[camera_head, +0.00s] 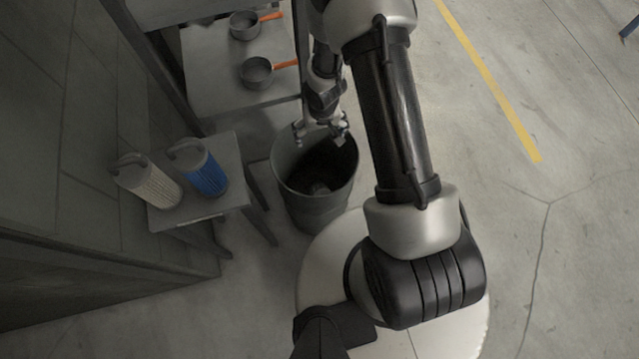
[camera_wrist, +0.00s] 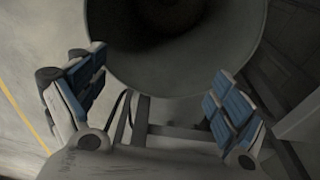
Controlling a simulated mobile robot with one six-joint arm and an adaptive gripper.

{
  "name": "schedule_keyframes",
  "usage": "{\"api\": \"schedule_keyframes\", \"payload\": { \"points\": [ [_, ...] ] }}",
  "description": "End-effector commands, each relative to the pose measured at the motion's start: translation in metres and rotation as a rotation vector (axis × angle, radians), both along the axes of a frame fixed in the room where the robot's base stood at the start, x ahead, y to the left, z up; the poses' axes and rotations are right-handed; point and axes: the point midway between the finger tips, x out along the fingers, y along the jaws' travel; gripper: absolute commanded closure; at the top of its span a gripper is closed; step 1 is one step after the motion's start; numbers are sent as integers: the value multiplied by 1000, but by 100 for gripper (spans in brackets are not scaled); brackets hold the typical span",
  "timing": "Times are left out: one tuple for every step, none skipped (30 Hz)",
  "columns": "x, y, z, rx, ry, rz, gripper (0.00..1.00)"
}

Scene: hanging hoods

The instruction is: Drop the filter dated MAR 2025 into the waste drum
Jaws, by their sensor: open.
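The waste drum (camera_head: 320,208) is a grey, open-topped drum on the floor; its round mouth also fills the top of the wrist view (camera_wrist: 180,82). My gripper (camera_head: 321,136) is open and empty, over the far rim side of the drum; its blue-padded fingers stand wide apart in the wrist view (camera_wrist: 158,96). A dark lump (camera_head: 318,187) shows faintly inside the drum; I cannot tell what it is. A white pleated filter (camera_head: 152,185) and a blue pleated filter (camera_head: 204,174), each with a grey handle, stand on a small table. No date is readable on either.
The small table (camera_head: 215,208) stands left of the drum. Behind it is a bench (camera_head: 218,78) with two grey pans (camera_head: 257,73) with orange handles. A dark panelled wall (camera_head: 60,150) closes the left.

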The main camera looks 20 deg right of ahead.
Motion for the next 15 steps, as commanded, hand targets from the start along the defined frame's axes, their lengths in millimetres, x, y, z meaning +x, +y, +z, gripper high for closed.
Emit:
{"api": "schedule_keyframes", "payload": {
  "points": [
    [-1,0,-1,0,1,0,8],
    [-1,0,0,0,1,0,8],
    [0,0,0,0,1,0,8],
    [0,0,0,0,1,-1,8],
    [0,0,1,0,0,-2,8],
    [0,0,2,-1,0,-1,8],
    [0,0,3,-1,0,-1,8],
    [0,0,4,-2,0,-2,8],
    [0,0,6,-2,-1,-2,8],
    [0,-1,8,-3,-2,-3,8],
    [0,-1,10,-3,-2,-3,8],
    [-1,-1,12,-3,-2,-3,8],
    [-1,-1,14,-3,-2,-3,8],
    [-2,-1,16,-3,-2,-2,8],
    [-2,0,19,-2,-2,-3,8]
  ]
}}
